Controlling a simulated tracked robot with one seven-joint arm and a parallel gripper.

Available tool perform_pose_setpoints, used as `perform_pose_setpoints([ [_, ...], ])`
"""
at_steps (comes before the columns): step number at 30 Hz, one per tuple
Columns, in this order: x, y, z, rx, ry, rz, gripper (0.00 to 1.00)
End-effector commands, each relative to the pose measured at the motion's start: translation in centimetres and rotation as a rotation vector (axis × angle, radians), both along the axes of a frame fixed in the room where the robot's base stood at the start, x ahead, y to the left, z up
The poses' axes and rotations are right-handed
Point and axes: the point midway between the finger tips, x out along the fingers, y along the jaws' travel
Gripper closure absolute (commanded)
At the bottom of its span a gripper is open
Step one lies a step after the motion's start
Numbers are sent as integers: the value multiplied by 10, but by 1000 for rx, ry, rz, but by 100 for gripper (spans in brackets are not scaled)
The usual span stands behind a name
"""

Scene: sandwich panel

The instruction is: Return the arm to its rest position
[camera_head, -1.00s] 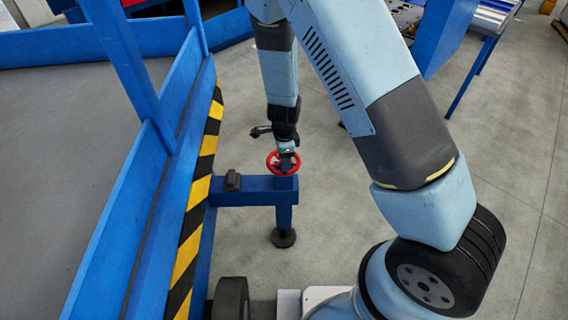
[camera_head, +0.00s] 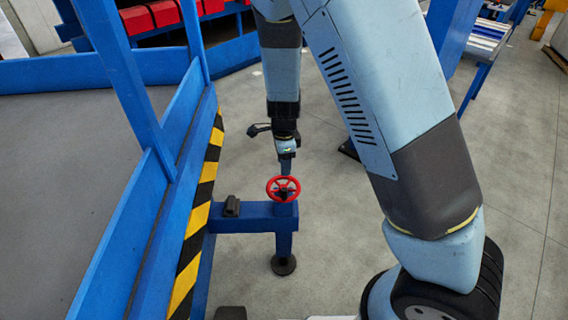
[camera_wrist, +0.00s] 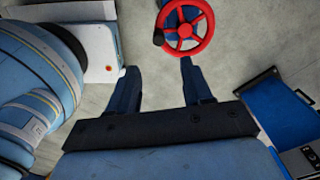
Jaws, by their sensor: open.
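My arm reaches down from the top of the head view. My gripper (camera_head: 286,168) hangs just above and behind the red handwheel (camera_head: 283,188), apart from it as far as I can tell. In the wrist view my gripper (camera_wrist: 157,75) shows two dark blue fingers spread apart, with only floor between them. The red handwheel also shows in the wrist view (camera_wrist: 185,28), beyond the fingertips and outside the grip. The wheel sits on the end of a blue beam (camera_head: 255,219) with a round foot.
A blue frame with a yellow and black striped edge (camera_head: 196,220) runs along the left. A small dark block (camera_head: 232,206) sits on the beam. Red bins (camera_head: 165,14) stand at the back left. A blue table (camera_head: 487,38) is at the back right. Grey floor (camera_head: 330,230) is clear.

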Motion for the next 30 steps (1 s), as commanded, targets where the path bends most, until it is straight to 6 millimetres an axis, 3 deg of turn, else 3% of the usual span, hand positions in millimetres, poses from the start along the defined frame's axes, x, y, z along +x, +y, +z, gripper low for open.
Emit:
perform_pose_setpoints([
  [11, 1, -3, 8, 15, 1, 16, 50],
  [20, -2, -31, 75, 120, -18, 196, 50],
  [30, -17, -77, 158, 200, -108, 456, 50],
])
